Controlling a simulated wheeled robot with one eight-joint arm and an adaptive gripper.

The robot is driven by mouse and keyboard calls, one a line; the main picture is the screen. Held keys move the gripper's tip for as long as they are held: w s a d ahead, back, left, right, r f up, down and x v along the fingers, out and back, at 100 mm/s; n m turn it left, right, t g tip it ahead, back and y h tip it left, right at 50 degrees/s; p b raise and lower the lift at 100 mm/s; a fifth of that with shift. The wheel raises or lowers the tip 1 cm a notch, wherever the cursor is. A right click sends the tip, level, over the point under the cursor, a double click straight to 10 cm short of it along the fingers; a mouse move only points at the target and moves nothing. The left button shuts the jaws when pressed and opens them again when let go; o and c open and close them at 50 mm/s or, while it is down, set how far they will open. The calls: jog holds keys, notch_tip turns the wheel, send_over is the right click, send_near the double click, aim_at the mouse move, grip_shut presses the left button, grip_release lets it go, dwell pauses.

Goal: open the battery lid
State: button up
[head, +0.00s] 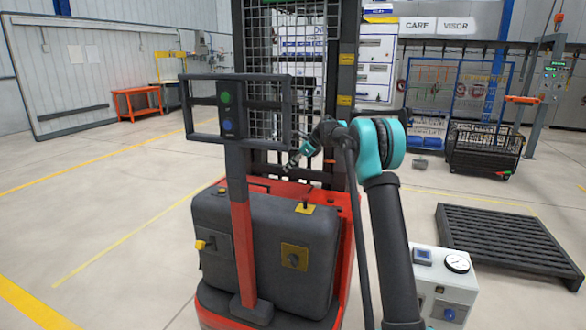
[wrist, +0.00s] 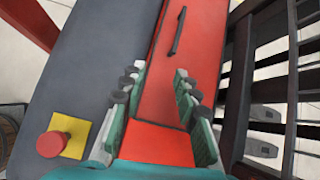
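A red lid-like panel (wrist: 186,50) with a thin black bar handle (wrist: 178,30) fills the upper middle of the wrist view. In the head view, the red panel (head: 290,190) lies behind the dark grey truck body, with a dark handle (head: 246,186) at its left. The panel looks closed. My gripper (wrist: 156,82) is open and empty, with its fingers spread above the red panel. The handle lies beyond the fingertips, toward the upper right, and is apart from them. In the head view, my gripper (head: 296,152) is small, in front of the truck's mast.
A red button on a yellow plate (head: 304,208) sits on the grey body (head: 240,235); the button (wrist: 52,145) is left of my fingers in the wrist view. Dark mast bars (wrist: 245,80) stand close at right. A dark pallet (head: 505,240) lies on the floor at right.

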jog(key=shift+s+d, duration=0.3)
jog(key=shift+s, duration=0.2)
